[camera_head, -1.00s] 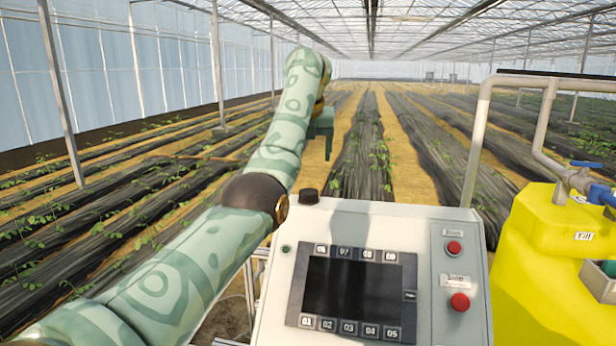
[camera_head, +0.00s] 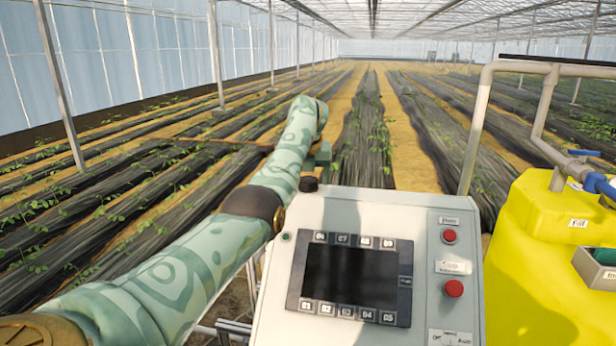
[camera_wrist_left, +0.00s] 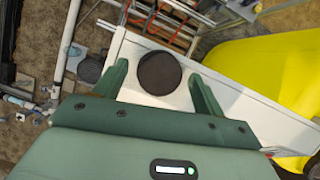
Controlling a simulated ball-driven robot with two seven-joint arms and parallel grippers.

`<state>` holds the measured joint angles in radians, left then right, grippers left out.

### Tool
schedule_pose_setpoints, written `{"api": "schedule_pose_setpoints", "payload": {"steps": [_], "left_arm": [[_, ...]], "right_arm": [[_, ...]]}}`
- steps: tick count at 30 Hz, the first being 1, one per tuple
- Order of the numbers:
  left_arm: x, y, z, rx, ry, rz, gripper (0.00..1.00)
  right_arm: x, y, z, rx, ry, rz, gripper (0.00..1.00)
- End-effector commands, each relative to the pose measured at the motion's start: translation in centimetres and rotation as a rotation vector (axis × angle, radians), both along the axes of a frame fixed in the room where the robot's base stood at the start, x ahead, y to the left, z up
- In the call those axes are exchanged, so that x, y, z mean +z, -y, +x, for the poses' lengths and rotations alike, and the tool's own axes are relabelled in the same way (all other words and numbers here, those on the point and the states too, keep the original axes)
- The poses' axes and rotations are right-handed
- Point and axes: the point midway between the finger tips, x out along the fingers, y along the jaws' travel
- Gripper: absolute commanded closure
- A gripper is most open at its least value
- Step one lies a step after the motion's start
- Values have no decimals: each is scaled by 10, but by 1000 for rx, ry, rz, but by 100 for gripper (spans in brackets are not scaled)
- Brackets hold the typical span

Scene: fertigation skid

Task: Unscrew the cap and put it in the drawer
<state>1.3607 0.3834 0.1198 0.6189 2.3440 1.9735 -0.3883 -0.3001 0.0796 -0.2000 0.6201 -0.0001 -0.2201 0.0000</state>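A round black cap (camera_head: 308,184) stands on the top edge of the white control cabinet (camera_head: 425,225). In the left wrist view the cap (camera_wrist_left: 158,73) lies between the two green fingers of my left gripper (camera_wrist_left: 158,69), with a gap on both sides. The gripper is open. In the head view my left gripper (camera_head: 319,156) is mostly hidden behind my arm, just above and behind the cap. I cannot tell how high the fingers are over the cabinet top.
The cabinet front has a dark screen (camera_head: 350,275) and red buttons (camera_head: 449,236). A yellow tank (camera_head: 540,270) with a grey pipe (camera_head: 540,110) stands to the right. A small grey box (camera_head: 592,268) sits at the far right. Crop rows stretch behind.

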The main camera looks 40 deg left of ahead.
Motion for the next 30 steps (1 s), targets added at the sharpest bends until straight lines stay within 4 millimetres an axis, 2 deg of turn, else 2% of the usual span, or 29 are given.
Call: {"api": "schedule_pose_setpoints", "payload": {"steps": [1,4,5,10,20,29,30], "left_arm": [[0,0,0,0,0,0,44],[0,0,0,0,-1,1,72],[0,0,0,0,-1,1,75],[1,0,0,23,-1,0,76],[2,2,1,239,-1,0,76],[0,1,1,261,-1,1,76],[0,1,1,261,-1,1,49]], "right_arm": [[0,0,0,0,0,0,64],[0,0,0,0,0,0,64],[0,0,0,0,0,0,64],[2,0,0,0,0,0,64],[20,0,0,0,1,0,64],[19,0,0,0,1,-1,64],[19,0,0,0,1,-1,64]]}}
